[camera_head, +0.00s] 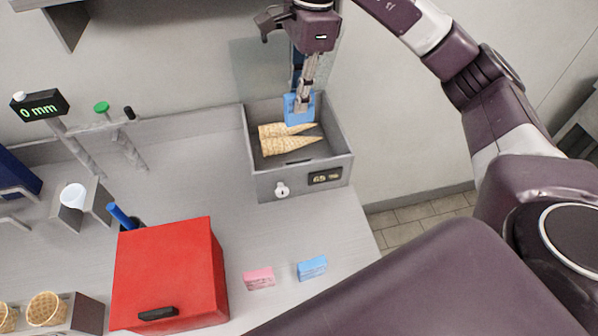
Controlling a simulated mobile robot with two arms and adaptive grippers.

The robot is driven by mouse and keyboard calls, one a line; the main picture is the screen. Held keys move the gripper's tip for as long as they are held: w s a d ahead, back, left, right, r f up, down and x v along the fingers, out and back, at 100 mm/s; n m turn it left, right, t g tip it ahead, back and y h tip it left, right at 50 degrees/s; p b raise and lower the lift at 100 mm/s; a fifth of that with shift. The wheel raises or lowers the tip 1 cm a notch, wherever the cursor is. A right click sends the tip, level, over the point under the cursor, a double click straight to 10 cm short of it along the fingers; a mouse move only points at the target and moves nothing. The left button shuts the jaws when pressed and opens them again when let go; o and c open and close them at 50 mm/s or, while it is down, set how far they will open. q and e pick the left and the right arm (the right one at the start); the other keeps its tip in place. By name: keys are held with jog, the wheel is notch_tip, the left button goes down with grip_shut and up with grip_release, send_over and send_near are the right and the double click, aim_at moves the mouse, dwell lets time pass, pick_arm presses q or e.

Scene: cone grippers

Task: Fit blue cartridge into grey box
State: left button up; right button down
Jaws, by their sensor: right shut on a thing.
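The grey box (263,186) is open at the top and stands at the back of the counter, near its right end. Two waffle cones (289,146) lie inside it. My right gripper (299,98) reaches down over the back of the box from above. It is shut on the light blue cartridge (293,117), which is upright at the box's back, just behind the cones. I cannot tell whether the cartridge touches the box. My left gripper is not in view.
A red box (170,262) stands at the front left. A pink block (259,279) and a blue block (312,268) lie near the front edge. A display reading 0 mm (40,106) and a white cup (74,195) are at the left.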

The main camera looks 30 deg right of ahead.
aim_at(293, 144)
jog(key=shift+w+d+r+m, duration=0.15)
jog(key=shift+w+r+m, duration=0.1)
jog(key=shift+m, duration=0.45)
notch_tip(293, 144, down, 19)
jog(key=p, duration=0.4)
jog(key=shift+d+f, duration=0.1)
jog(key=shift+f, duration=0.3)
jog(key=shift+f, duration=0.1)
